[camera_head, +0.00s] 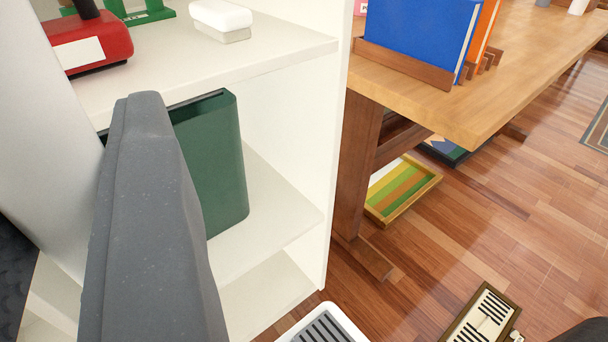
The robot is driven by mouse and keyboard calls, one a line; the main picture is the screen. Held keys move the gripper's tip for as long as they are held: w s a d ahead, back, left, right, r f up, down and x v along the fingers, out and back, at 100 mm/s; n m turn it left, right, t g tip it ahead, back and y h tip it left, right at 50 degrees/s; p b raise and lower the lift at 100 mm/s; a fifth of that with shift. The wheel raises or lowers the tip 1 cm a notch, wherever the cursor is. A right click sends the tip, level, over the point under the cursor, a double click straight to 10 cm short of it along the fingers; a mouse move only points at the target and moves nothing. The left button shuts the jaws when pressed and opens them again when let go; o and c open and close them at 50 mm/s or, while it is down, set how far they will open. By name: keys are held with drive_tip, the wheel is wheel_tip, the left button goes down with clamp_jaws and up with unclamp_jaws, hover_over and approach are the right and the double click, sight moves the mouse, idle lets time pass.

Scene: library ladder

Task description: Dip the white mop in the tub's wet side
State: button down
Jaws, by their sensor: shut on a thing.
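The white mop does not show in this view. A white-rimmed thing with dark slats (325,326) stands low at the bottom edge and is mostly cut off; I cannot tell if it is the tub. A large grey part of my own arm fills the left foreground and covers part of the shelf unit. My gripper's fingertips do not show, nor does anything held in them.
A white shelf unit (285,67) bears a red box (88,42), a white block (221,18) and a green binder (222,165). A wooden table (500,90) carries upright books (418,35). A striped tray (400,192) and a framed panel (482,314) lie on the floor.

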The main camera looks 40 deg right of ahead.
drive_tip(key=shift+d+r, duration=0.1)
drive_tip(key=shift+d, duration=0.15)
drive_tip(key=w+d+f+m+g+h+b, duration=0.1)
drive_tip(key=w+d+f+h, duration=0.1)
drive_tip(key=w+d+f, duration=0.2)
drive_tip(key=w+d+f+m+g+h+b, duration=0.1)
drive_tip(key=w+d+f, duration=0.3)
drive_tip(key=d+f, duration=0.6)
wheel_tip(320, 180, down, 2)
drive_tip(key=shift+d+f+m+h, duration=0.1)
drive_tip(key=shift+d+m+h, duration=0.25)
drive_tip(key=shift+m+h, duration=0.45)
drive_tip(key=shift+a, duration=0.1)
drive_tip(key=shift+a+f+n+t+p, duration=0.55)
drive_tip(key=shift+a+f, duration=1.15)
drive_tip(key=shift+a, duration=2)
drive_tip(key=shift+a+f+n+t+p, duration=0.15)
drive_tip(key=shift+a+f+n+p, duration=1.15)
drive_tip(key=shift+a, duration=2.35)
wheel_tip(320, 180, down, 7)
drive_tip(key=b, duration=0.1)
drive_tip(key=shift+s+m+h+b, duration=0.15)
drive_tip(key=shift+m+h+b, duration=0.2)
drive_tip(key=shift+h, duration=0.05)
drive_tip(key=shift+f, duration=1)
